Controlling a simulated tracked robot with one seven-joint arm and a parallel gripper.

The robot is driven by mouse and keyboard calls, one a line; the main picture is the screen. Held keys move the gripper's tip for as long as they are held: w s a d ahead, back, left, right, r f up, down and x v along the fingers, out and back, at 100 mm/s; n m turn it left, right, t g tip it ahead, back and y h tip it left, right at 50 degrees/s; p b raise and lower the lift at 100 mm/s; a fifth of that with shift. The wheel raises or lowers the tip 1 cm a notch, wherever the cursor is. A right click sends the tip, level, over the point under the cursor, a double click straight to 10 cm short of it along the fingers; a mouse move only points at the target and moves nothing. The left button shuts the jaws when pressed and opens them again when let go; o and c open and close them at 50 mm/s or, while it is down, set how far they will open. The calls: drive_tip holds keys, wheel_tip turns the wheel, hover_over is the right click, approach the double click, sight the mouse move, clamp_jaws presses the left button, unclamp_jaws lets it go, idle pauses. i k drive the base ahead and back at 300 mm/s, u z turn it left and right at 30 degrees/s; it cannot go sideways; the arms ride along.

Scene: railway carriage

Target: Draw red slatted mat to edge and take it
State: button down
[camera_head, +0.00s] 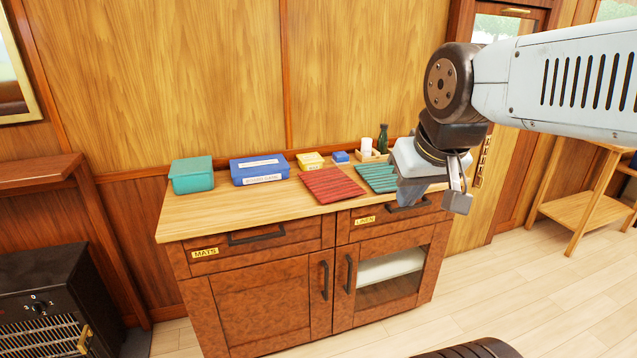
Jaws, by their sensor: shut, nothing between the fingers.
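The red slatted mat (330,185) lies flat on the wooden top of a cabinet (215,223), near the middle. Its near edge is close to the front edge of the top. My gripper (405,193) is to the right of the red mat, in front of a green slatted mat (376,177), and hides part of that mat. The gripper points down, is shut and holds nothing. It appears apart from the red mat.
A black heater (45,300) stands at left.

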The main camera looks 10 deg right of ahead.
sight(329, 185)
drive_tip(key=i, duration=0.85)
drive_tip(key=z, duration=0.1)
drive_tip(key=k, duration=1.15)
drive_tip(key=z, duration=0.5)
drive_tip(key=i, duration=1.5)
drive_tip(key=u, duration=0.3)
